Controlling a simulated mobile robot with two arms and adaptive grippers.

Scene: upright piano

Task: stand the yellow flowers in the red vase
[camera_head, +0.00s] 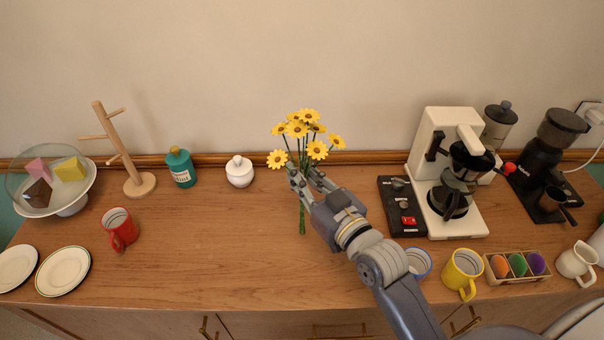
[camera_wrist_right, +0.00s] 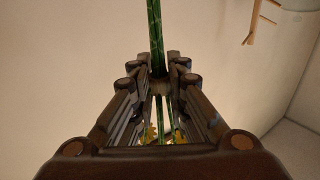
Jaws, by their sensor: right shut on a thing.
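The yellow flowers (camera_head: 306,128), a bunch with dark centres and green stems, are upright in my right gripper (camera_head: 306,176) at the middle of the cabinet. The gripper is shut on the stems below the blooms. The stem ends hang below the fingers; I cannot tell whether they touch the wood. In the right wrist view the green stem (camera_wrist_right: 155,35) runs between the closed fingers (camera_wrist_right: 160,78). I see no red vase. My left gripper is not in view.
A wooden mug tree (camera_head: 113,150), teal bottle (camera_head: 180,168) and white lidded pot (camera_head: 239,171) stand along the back. Two plates (camera_head: 63,272) lie at the left front. A coffee maker (camera_head: 440,200), yellow mug (camera_head: 462,270) and egg tray (camera_head: 515,281) crowd the right. The centre-left wood is clear.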

